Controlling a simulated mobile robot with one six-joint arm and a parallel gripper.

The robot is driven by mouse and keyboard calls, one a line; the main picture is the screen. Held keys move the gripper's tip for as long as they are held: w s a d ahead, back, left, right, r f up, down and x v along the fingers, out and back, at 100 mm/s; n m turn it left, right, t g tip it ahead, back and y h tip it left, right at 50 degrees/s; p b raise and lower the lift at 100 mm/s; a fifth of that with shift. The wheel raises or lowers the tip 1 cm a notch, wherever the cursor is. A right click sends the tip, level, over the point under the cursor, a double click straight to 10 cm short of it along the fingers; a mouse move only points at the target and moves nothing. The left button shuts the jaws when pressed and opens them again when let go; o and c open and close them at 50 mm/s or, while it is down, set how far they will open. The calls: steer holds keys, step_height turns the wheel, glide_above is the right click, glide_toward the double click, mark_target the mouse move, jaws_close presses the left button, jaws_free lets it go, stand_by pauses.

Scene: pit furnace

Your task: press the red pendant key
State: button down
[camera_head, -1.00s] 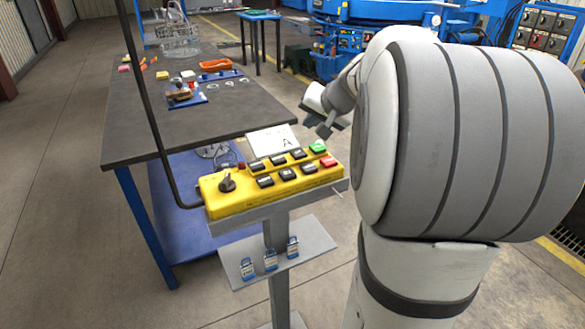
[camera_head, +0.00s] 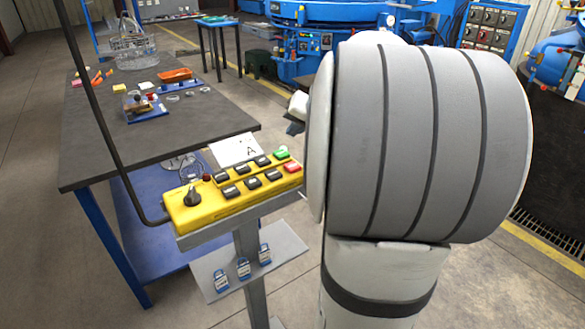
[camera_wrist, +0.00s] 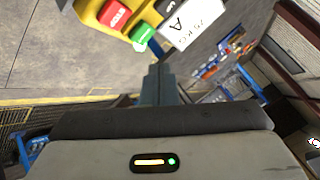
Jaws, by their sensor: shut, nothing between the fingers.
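The yellow pendant box (camera_head: 210,211) stands on a grey post, with a black rotary knob at its left and two rows of keys. The red pendant key (camera_head: 293,167) is at the right end of the near row, beside the green key (camera_head: 282,154). In the wrist view the red key (camera_wrist: 115,14) is at the top, left of the green key (camera_wrist: 143,33). My gripper (camera_wrist: 158,72) is shut and empty there, its tips below the green key in the picture and apart from the red key. In the head view my arm hides most of the gripper.
A white card (camera_head: 236,150) marked A stands behind the keys. A shelf (camera_head: 278,251) with several small blue-and-white padlock-like items is on the post below. A dark-topped table (camera_head: 95,160) with trays stands behind. Blue machinery (camera_head: 310,40) fills the back.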

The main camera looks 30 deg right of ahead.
steer(key=b, duration=0.3)
glide_above(295, 168)
step_height(295, 168, down, 6)
steer(key=shift+d+r, duration=0.1)
steer(key=shift+r, duration=0.1)
steer(key=shift+f+b, duration=0.7)
steer(key=shift+b, duration=0.25)
steer(key=shift+f, duration=0.15)
stand_by(0.7)
steer(key=shift+f+b, duration=0.3)
steer(key=shift+b, duration=0.3)
steer(key=shift+f+b, duration=0.4)
steer(key=shift+b, duration=0.15)
stand_by(0.5)
steer(key=shift+r, duration=0.1)
steer(key=shift+r+p, duration=0.45)
steer(key=shift+r, duration=0.35)
steer(key=shift+r+p, duration=1.6)
steer(key=shift+r, duration=0.85)
